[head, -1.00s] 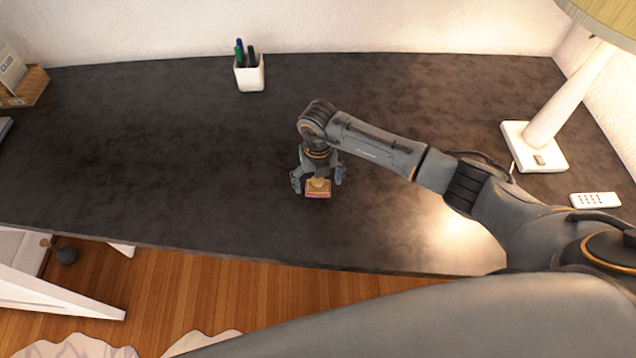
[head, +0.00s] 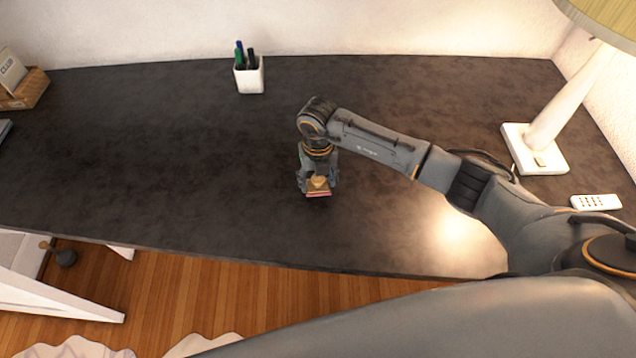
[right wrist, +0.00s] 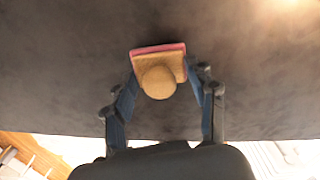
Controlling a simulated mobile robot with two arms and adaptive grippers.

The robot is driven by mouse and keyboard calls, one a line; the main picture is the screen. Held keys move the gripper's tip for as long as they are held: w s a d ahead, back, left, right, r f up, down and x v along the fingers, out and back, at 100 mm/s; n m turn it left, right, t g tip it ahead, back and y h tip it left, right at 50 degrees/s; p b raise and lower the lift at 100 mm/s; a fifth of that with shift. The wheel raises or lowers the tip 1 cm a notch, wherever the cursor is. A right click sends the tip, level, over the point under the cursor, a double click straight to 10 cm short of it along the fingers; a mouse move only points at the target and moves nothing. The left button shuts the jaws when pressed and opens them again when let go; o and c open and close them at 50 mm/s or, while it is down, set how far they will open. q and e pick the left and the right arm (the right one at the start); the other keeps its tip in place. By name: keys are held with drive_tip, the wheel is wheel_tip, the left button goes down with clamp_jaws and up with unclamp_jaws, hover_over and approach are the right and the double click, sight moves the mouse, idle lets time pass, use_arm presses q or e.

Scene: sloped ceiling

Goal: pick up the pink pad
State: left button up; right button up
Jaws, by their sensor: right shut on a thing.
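The pink pad (head: 318,194) is a small block with a thin pink layer and a tan part with a rounded knob. It is at the middle of the dark desk, toward the front edge. My right gripper (head: 318,185) points down over it and is shut on it, one finger on each side. In the right wrist view the pad (right wrist: 158,49) shows between the fingertips (right wrist: 160,80), tan knob toward the camera. Whether it touches the desk I cannot tell. My left gripper is not in view.
The dark desk (head: 180,150) is mostly clear. A white pen cup (head: 249,76) stands at the back. A lamp (head: 535,145) and a white remote (head: 596,201) are at the right. A wooden box (head: 25,90) is at the far left. A white chair (head: 60,295) stands below the front edge.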

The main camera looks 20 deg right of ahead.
drive_tip(key=s+a+r+b, duration=0.4)
drive_tip(key=s+a+r, duration=0.5)
drive_tip(key=s+r, duration=0.1)
drive_tip(key=shift+s+r, duration=0.3)
drive_tip(key=shift+r, duration=0.5)
drive_tip(key=shift+a, duration=0.1)
